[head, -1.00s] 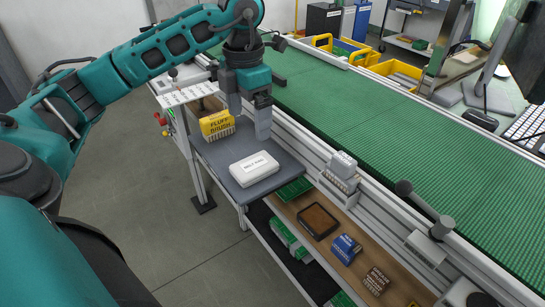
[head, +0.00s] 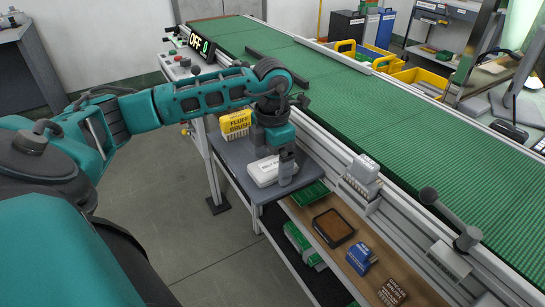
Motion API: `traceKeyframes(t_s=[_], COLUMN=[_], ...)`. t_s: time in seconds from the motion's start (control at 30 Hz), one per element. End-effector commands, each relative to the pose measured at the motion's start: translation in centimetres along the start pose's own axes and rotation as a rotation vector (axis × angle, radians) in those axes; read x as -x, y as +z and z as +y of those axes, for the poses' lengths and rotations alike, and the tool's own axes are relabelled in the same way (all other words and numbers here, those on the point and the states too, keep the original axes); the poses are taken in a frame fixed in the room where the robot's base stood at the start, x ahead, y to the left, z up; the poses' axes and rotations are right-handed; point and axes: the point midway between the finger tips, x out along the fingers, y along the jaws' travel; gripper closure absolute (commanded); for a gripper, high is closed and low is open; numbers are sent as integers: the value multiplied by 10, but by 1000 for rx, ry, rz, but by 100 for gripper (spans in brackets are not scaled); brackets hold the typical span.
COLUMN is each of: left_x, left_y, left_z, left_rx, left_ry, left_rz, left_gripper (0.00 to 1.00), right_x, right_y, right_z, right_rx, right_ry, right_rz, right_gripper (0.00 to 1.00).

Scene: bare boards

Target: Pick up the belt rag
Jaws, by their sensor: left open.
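The belt rag (head: 263,173) is a white, block-like folded piece with dark lettering, lying on the grey shelf (head: 238,162) beside the conveyor. My left gripper (head: 276,160) is open and points down over the rag's right part. One finger (head: 287,168) shows in front of the rag's right end. The other finger is mostly hidden behind the gripper body, so I cannot tell whether the fingers touch the rag. My right gripper is not in view.
A yellow fluff brush box (head: 235,124) stands on the shelf close behind the rag. The conveyor's metal side rail (head: 325,147) runs along the right of the shelf. A lower wooden shelf holds a brown tray (head: 333,228) and a blue box (head: 360,259).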

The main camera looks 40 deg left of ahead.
Motion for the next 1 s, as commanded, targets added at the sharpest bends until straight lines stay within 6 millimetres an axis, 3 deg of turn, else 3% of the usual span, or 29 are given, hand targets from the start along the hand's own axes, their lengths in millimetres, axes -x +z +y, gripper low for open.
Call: traceKeyframes(t_s=[0.2, 0.83, 1.0], left_x=[-2, -1, -1], left_y=[0, 0, 0], left_z=[0, 0, 0], left_rx=[-1, 0, 0], left_ry=[0, 0, 0], left_rz=[-2, -1, -2], left_gripper=[1, 61, 61], right_x=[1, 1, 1], right_y=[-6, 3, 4], right_z=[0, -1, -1], right_rx=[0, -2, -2], right_ry=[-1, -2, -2], right_rz=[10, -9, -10], right_gripper=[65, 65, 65])
